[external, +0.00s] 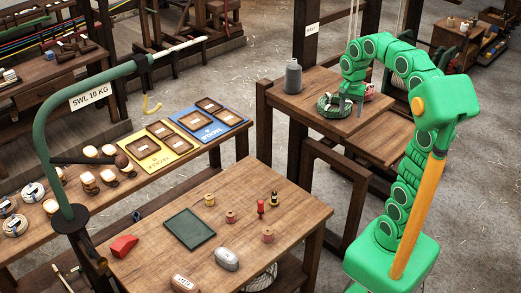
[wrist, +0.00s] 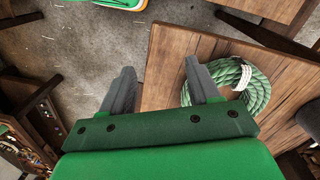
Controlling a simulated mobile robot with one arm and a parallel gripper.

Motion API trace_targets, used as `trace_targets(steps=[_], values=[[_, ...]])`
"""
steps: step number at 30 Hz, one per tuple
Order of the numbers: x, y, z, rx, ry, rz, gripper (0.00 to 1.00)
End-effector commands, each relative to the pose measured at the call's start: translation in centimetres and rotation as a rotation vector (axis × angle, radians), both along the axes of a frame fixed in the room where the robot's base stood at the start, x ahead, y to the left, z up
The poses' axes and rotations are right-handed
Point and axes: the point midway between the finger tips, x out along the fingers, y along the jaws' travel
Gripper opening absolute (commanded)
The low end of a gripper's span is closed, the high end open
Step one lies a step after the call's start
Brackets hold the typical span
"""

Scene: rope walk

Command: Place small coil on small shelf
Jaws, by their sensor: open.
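A green rope coil (external: 328,107) lies flat on a raised wooden shelf top (external: 300,97). In the wrist view the coil (wrist: 262,90) lies right of centre on the wooden boards (wrist: 190,45). My gripper (external: 352,98) is low beside the coil in the external view; its fingertips are hard to make out there. In the wrist view my gripper (wrist: 160,68) is open, with nothing between its fingers. Its right finger overlaps the coil's left edge in the picture; I cannot tell whether they touch. Which surface is the small shelf is unclear.
A grey bottle (external: 292,78) stands left of the coil on the same top. A lower wooden surface (external: 392,140) is beneath my arm. The front table (external: 290,205) holds a green tray (external: 189,229), spools and weights. Blue and yellow boards (external: 207,126) lie on the bench behind.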

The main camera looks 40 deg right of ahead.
Motion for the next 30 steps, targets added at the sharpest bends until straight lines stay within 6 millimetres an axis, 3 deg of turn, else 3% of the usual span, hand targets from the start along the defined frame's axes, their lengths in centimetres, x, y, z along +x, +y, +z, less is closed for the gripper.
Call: trace_targets(steps=[3,9,19,24,30], values=[[-2.7,2.9,-1.8,0.014,0.010,0.198,0.61],[-7.7,6.8,-5.1,0.043,0.030,0.528,0.61],[-16.3,10.5,-10.7,0.085,0.060,1.010,0.61],[-18.8,11.1,-12.6,0.104,0.070,1.146,0.61],[-19.4,11.3,-13.1,0.111,0.071,1.189,0.61]])
